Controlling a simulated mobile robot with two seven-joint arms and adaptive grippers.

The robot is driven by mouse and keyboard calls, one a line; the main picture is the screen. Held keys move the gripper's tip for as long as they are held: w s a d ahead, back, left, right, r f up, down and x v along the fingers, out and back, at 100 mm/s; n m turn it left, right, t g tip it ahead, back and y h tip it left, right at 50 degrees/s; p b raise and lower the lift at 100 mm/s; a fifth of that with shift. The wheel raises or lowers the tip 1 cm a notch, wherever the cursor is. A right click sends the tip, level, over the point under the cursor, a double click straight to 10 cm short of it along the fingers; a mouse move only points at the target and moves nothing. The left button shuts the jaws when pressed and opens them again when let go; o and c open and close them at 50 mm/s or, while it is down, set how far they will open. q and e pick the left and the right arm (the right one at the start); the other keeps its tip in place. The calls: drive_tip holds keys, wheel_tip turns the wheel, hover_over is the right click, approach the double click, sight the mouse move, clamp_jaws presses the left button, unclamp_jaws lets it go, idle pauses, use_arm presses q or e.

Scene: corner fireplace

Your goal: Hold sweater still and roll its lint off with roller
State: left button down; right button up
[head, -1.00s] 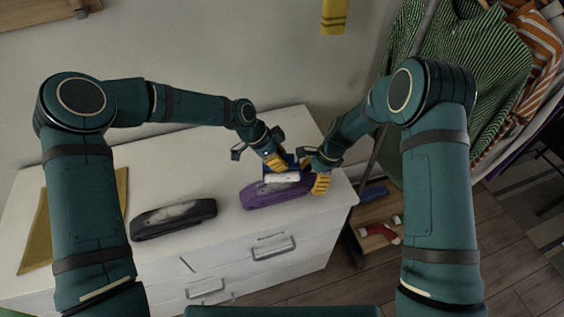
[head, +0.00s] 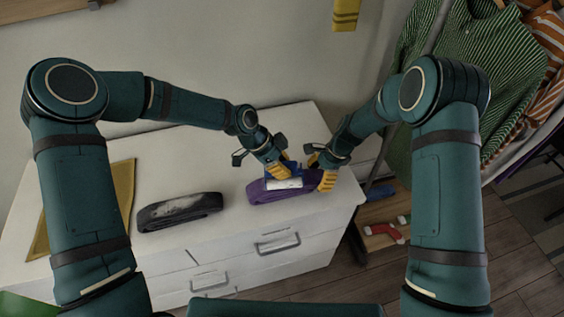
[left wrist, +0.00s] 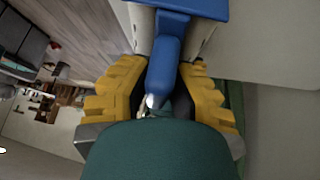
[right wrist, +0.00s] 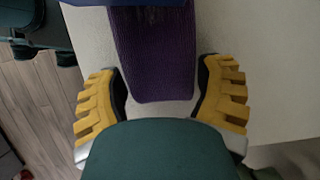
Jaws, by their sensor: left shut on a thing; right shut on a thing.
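A folded purple sweater (head: 262,196) lies on the right part of the white dresser top. My left gripper (head: 276,171) is shut on the lint roller's blue handle (left wrist: 165,60). The roller's white cylinder (head: 284,184) lies over the sweater in the head view; I cannot tell whether it touches. My right gripper (head: 325,176) is shut on the sweater's right end, which shows between its fingers in the right wrist view (right wrist: 155,60). The roller and fingers hide part of the sweater. A folded dark sweater (head: 160,222) with pale lint lies to the left.
The white dresser (head: 235,212) has free room between the two sweaters and behind them. A mustard cloth (head: 121,195) lies at its left end. Hanging striped clothes (head: 465,75) and a low shelf with red-and-white items (head: 380,231) stand to the right.

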sight(286, 185)
use_arm(q)
drive_tip(key=shift+s+d, duration=0.25)
drive_tip(key=shift+s, duration=0.6)
drive_tip(key=shift+s+d, duration=0.2)
drive_tip(key=shift+s, duration=0.6)
drive_tip(key=shift+s+a, duration=0.15)
drive_tip(key=shift+a, duration=0.4)
drive_tip(key=shift+s+a, duration=0.15)
drive_tip(key=shift+a, duration=0.35)
drive_tip(key=shift+w+a+r, duration=0.1)
drive_tip(key=shift+w+a, duration=0.25)
drive_tip(key=shift+w, duration=0.7)
drive_tip(key=shift+w+a+r, duration=0.1)
drive_tip(key=shift+w+a, duration=0.2)
drive_tip(key=shift+w, duration=0.75)
drive_tip(key=shift+w+a, duration=0.35)
drive_tip(key=shift+w, duration=0.7)
drive_tip(key=shift+r, duration=0.15)
drive_tip(key=shift+r, duration=2.9)
wheel_tip(286, 185, up, 3)
